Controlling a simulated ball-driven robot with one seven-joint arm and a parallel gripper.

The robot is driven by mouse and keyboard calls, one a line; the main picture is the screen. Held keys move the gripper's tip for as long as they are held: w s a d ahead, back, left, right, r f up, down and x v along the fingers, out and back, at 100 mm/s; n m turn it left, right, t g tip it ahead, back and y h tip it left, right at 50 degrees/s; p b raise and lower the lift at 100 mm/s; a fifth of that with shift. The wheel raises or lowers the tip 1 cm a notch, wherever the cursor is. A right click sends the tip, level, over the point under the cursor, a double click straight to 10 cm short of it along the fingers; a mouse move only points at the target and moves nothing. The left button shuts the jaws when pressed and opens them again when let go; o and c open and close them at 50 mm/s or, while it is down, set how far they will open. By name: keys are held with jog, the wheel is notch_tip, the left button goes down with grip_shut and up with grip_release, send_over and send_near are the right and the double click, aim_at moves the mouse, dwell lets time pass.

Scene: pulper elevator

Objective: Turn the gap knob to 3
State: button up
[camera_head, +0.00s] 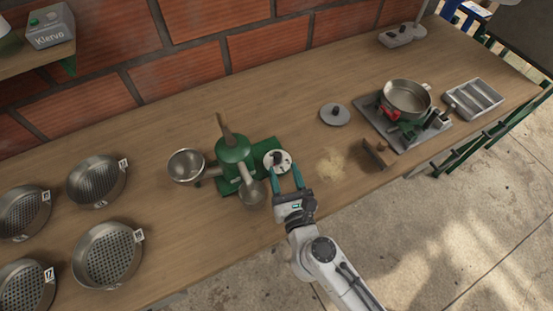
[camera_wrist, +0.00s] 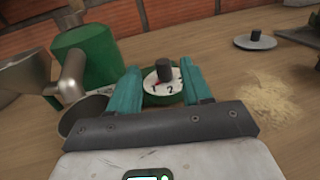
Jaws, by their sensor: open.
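The gap knob is a dark peg on a white numbered dial (camera_head: 284,164) at the right side of the green pulper (camera_head: 234,152). In the wrist view the dial (camera_wrist: 157,86) shows the numerals 1 and 2 at its near edge, a partly hidden mark at right and a red mark left of the peg (camera_wrist: 165,69). My gripper (camera_head: 286,175) is open, and its teal fingers (camera_wrist: 163,84) reach toward the dial, one on each side of its near part. The peg stands beyond and between them, not clasped. Whether the fingers touch the dial cannot be told.
A metal hopper cup (camera_head: 187,166) and a spout cup (camera_head: 252,192) flank the pulper. Numbered sieves (camera_head: 107,256) lie at left.

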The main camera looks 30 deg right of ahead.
aim_at(279, 161)
notch_tip(279, 161, down, 3)
jog(key=shift+r+b, duration=0.2)
jog(key=shift+b, duration=0.2)
jog(key=shift+w+f, duration=0.15)
jog(key=shift+w, duration=0.2)
jog(key=p+x, duration=0.1)
jog(key=x, duration=0.5)
jog(key=shift+w+d+p, duration=0.2)
jog(key=shift+w+p, duration=0.1)
jog(key=shift+w, duration=0.05)
jog(key=shift+c, duration=0.2)
grip_shut()
